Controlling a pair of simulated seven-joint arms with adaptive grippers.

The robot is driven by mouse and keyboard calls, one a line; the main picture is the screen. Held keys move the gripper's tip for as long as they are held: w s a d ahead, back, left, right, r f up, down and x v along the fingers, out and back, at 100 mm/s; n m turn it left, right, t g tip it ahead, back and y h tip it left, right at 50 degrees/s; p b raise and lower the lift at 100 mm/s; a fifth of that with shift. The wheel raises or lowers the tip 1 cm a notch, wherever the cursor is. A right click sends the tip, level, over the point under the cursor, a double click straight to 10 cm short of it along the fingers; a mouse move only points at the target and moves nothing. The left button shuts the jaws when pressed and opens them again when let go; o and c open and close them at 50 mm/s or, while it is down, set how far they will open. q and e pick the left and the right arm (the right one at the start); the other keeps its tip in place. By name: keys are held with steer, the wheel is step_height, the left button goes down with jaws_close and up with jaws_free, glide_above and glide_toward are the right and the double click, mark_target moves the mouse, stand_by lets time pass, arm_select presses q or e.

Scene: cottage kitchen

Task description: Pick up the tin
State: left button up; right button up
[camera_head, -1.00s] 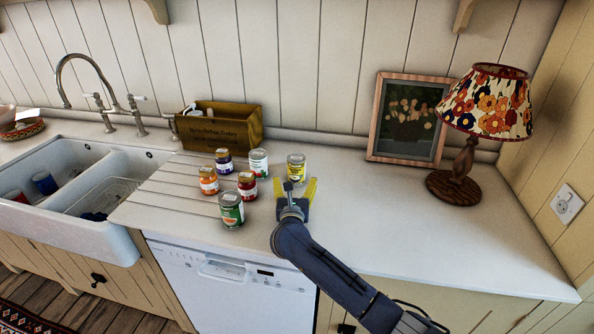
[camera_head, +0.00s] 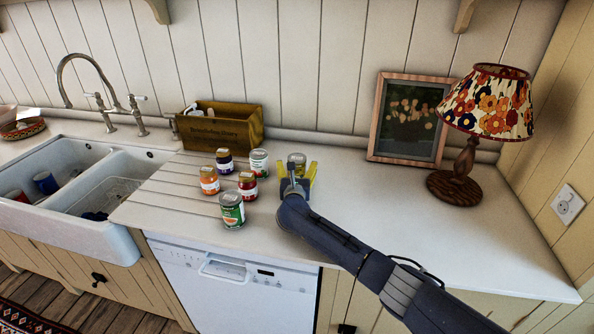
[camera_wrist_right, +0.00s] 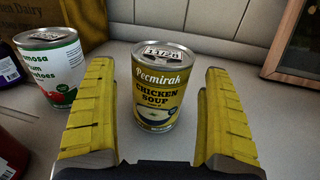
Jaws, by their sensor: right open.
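A yellow chicken soup tin (camera_wrist_right: 160,92) stands upright on the white worktop. In the right wrist view it is between and just beyond my right gripper's yellow fingers (camera_wrist_right: 158,115), with gaps on both sides. The tin's top also shows in the head view (camera_head: 297,158), its lower part hidden by my gripper. My right gripper (camera_head: 298,172) is open and empty, low over the worktop. A tomato tin (camera_wrist_right: 52,65) with a white and green label stands to the left of it. My left gripper is not in view.
Several jars and tins stand left of the soup tin, including a green tin (camera_head: 232,210) and a red jar (camera_head: 247,186). A wooden crate (camera_head: 237,133) stands behind them. A framed picture (camera_head: 408,118) and a lamp (camera_head: 466,160) stand right. The worktop between is clear.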

steer(key=shift+w, duration=0.55)
steer(key=shift+c, duration=0.3)
steer(key=shift+r, duration=0.1)
steer(key=c, duration=1.5)
steer(key=shift+c, duration=0.2)
